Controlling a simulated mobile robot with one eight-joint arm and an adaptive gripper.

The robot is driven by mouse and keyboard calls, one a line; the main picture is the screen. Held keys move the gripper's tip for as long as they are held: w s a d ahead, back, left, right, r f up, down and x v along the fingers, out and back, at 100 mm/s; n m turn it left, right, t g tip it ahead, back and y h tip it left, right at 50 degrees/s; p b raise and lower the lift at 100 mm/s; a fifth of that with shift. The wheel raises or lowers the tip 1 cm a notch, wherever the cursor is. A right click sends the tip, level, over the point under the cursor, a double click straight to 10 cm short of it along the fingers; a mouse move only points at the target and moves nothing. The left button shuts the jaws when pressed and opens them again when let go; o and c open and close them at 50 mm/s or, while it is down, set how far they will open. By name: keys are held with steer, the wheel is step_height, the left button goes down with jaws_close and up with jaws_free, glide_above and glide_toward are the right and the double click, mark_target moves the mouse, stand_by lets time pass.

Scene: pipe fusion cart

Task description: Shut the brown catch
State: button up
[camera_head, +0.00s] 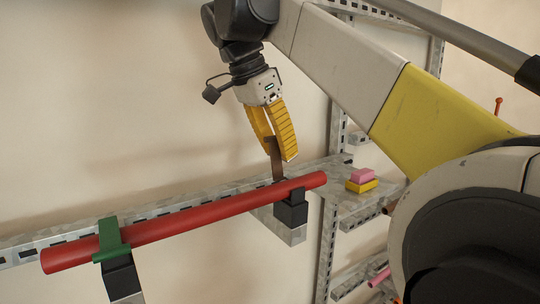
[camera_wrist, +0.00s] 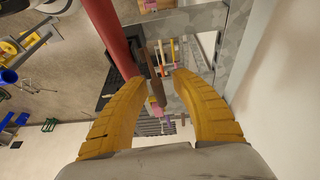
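The brown catch (camera_head: 277,162) stands upright, open, at the black holder (camera_head: 291,208) near the right end of the red pipe (camera_head: 190,222). In the wrist view the brown catch (camera_wrist: 155,74) shows as a narrow strip between my fingertips. My gripper (camera_head: 277,150), with yellow fingers, points down over the holder from above. In the wrist view its fingertips (camera_wrist: 160,76) are apart, with a gap beside the catch, so it is open around the catch's upper part. Whether one finger touches the catch, I cannot tell.
A green catch (camera_head: 110,240) lies closed over the pipe's left part. A metal rail (camera_head: 180,203) runs behind the pipe along the wall. Pink (camera_head: 362,175) and yellow (camera_head: 361,186) blocks sit on a shelf to the right. Free space lies above the pipe's left half.

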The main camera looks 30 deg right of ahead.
steer(key=shift+x, duration=0.9)
steer(key=shift+s, duration=0.25)
jaws_close()
steer(key=shift+s+d, duration=0.1)
